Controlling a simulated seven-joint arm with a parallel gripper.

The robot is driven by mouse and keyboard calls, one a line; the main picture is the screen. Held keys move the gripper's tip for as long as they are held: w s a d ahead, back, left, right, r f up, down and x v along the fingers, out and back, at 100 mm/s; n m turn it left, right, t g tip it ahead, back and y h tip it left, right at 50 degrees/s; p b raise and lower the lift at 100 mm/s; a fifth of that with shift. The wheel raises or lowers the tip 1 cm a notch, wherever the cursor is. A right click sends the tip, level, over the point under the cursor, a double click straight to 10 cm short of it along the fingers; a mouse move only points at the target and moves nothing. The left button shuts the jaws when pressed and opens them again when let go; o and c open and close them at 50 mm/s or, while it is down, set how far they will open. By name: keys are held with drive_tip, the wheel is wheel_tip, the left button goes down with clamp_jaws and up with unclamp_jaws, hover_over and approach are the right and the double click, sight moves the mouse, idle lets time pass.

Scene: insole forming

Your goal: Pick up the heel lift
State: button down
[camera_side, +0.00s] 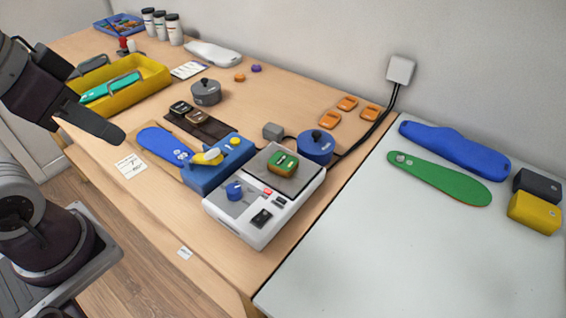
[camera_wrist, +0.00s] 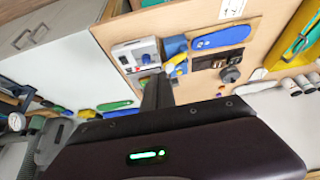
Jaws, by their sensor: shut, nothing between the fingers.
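No single piece is clearly the heel lift; I cannot tell which one it is. Small candidates are three orange pieces (camera_side: 348,103) near the back of the wooden table and a green and brown block (camera_side: 282,162) on the white machine's plate. My gripper (camera_side: 118,136) hangs at the left above the table's front edge, apart from everything. Its fingers (camera_wrist: 157,92) are together and empty. In the wrist view they partly cover the machine (camera_wrist: 135,56) and the area beside it.
The white machine (camera_side: 245,218) stands beside a blue fixture (camera_side: 215,175) with a yellow part. A blue insole (camera_side: 164,145) lies left of it. A yellow tray (camera_side: 145,83) stands farther left. A pale table (camera_side: 400,260) at right holds insoles and blocks; its front is clear.

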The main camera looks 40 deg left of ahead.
idle(0.4)
drive_tip(key=c, duration=0.6)
unclamp_jaws()
drive_tip(key=m+g, duration=0.6)
drive_tip(key=m, duration=1.1)
hover_over(281, 160)
drive_tip(key=f, duration=1.3)
drive_tip(key=shift+w+f, duration=0.2)
drive_tip(key=shift+f, duration=0.2)
drive_tip(key=f, duration=0.7)
drive_tip(key=shift+s+f, duration=0.2)
drive_tip(key=shift+f, duration=0.05)
